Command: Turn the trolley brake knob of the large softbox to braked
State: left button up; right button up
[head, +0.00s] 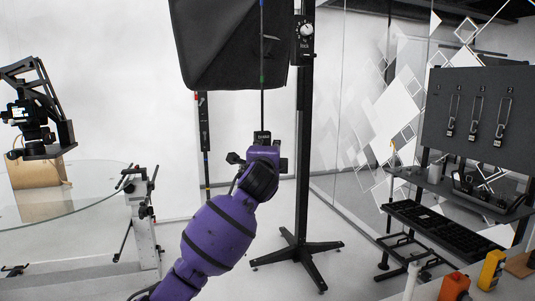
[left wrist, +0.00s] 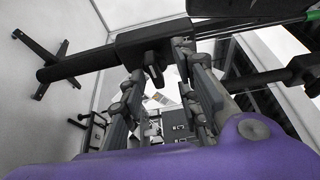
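The large softbox (head: 225,45) is a black hood at the top of the head view, beside a black stand post (head: 304,150). A round pale knob (head: 306,30) is on the dark housing high on this post; its setting is too small to read. My left gripper (head: 262,138) is lower and left of that knob, apart from it. In the left wrist view its two fingers (left wrist: 162,92) are spread, with nothing held between them. A dark housing (left wrist: 135,43) with a small dark protruding part (left wrist: 154,70) lies beyond the fingers. My right gripper is out of view.
A thin dark rod (head: 262,80) hangs in front of the softbox. The post's star base (head: 297,248) is on the floor. A glass table (head: 90,195) stands left, and a dark tool panel (head: 480,110) with shelves right. Pale floor is open around the base.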

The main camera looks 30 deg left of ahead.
pick_arm(q)
jog(key=shift+s+f, duration=0.1)
jog(key=shift+f, duration=0.05)
jog(key=v, duration=1.2)
dwell(0.3)
